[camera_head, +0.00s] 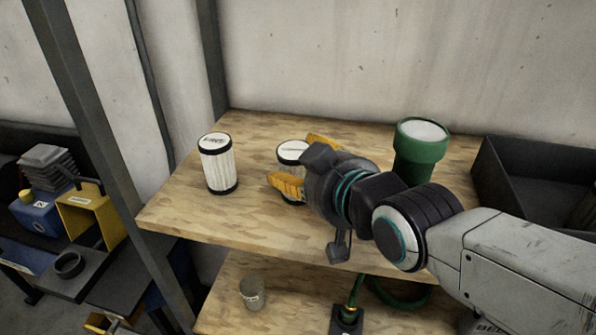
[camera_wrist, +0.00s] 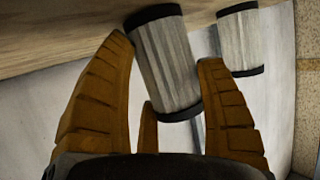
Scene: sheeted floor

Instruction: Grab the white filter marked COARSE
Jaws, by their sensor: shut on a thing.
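Two white pleated filters with black end rings stand upright on the wooden shelf. One white filter (camera_head: 217,165) is at the left, clear of my gripper, and has dark lettering on its top that I cannot read. The other white filter (camera_head: 292,150) stands nearer the shelf's middle, partly hidden by my gripper (camera_head: 296,165). In the wrist view, my gripper's orange fingers (camera_wrist: 165,95) are on either side of this nearer filter (camera_wrist: 165,62), shut on it. The left filter shows beyond it in the wrist view (camera_wrist: 240,42). I cannot tell which one is marked COARSE.
A green cylinder with a pale top (camera_head: 421,152) stands behind my arm. A black bin (camera_head: 520,185) is at the right. A small jar (camera_head: 252,294) sits on the lower shelf. A grey post (camera_head: 95,140) rises left of the shelf.

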